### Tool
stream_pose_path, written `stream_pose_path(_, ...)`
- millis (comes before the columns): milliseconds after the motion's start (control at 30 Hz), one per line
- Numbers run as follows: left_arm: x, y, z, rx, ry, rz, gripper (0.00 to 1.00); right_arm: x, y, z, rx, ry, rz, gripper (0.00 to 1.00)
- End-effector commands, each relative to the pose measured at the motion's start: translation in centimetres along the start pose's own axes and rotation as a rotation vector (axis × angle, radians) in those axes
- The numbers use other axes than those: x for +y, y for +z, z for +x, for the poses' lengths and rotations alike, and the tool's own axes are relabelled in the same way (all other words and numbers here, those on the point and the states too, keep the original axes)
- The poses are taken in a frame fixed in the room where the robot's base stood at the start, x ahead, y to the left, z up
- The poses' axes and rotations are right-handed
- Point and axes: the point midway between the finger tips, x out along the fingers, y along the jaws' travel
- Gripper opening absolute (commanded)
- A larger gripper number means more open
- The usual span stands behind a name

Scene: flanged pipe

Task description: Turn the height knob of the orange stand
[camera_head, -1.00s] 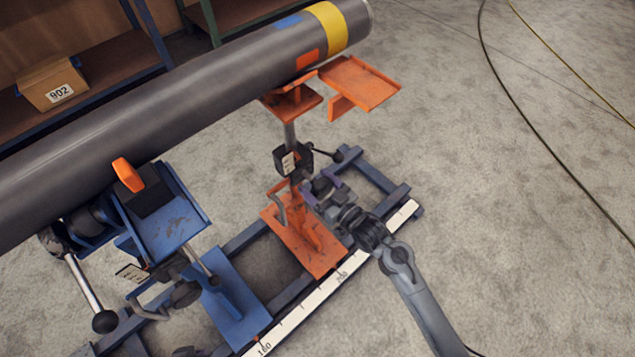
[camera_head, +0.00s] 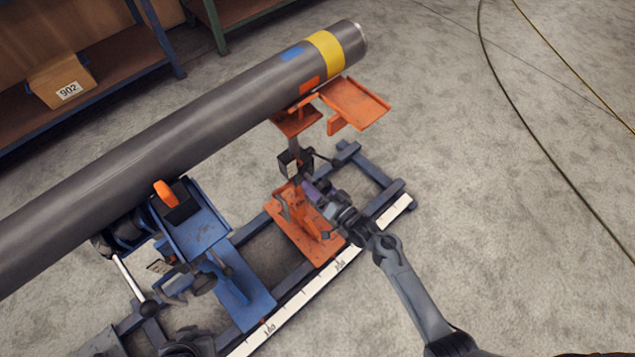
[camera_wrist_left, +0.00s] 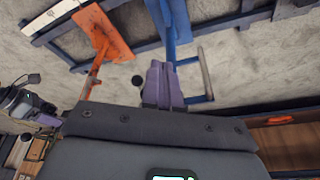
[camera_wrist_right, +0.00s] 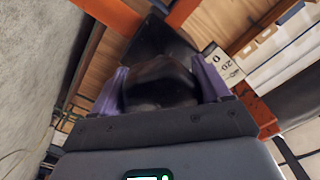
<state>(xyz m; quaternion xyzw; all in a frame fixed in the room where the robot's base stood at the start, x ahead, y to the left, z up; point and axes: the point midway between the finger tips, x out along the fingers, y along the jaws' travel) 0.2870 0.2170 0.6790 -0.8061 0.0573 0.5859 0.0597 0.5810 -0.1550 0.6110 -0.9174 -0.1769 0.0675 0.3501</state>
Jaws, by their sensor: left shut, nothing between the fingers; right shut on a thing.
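The orange stand (camera_head: 322,250) is upright on the dark rail frame, with its orange top under the pipe's far end. A black clamp block with a label (camera_head: 289,163) sits on its post. My right gripper (camera_head: 310,190) is at the post, just below that block. In the right wrist view, its purple fingers are on both sides of a black knob (camera_wrist_right: 160,82) and shut on it. The fingertips are partly hidden by the knob. My left gripper (camera_wrist_left: 166,80) has its purple fingers together and empty, near a blue post; the orange stand (camera_wrist_left: 103,35) shows at upper left there.
The long grey pipe (camera_head: 215,112) with a yellow band runs over both stands. A blue stand (camera_head: 245,288) stands on the same frame to the left. A white scale (camera_head: 300,305) runs along the frame's front. Shelves with a cardboard box (camera_head: 62,82) are behind. The floor at right is mostly clear.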

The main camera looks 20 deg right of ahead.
Motion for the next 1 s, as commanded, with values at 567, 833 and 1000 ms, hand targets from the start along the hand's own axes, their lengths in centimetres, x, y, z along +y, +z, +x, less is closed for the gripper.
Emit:
stream_pose_path(567, -0.27, -0.1, -0.53, -0.002, -0.008, 0.01, 0.0, 0.0, 0.1, 0.0, -0.001, 0.0, 0.058, 0.46)
stream_pose_path(833, -0.13, -0.13, -0.54, -0.002, -0.004, 0.004, 0.0, 0.0, 0.08, 0.0, -0.001, 0.0, 0.057, 0.98)
stream_pose_path(1000, 0.01, -0.17, -0.55, -0.001, 0.001, -0.001, 0.0, 0.0, 0.05, 0.0, -0.001, 0.0, 0.056, 0.98)
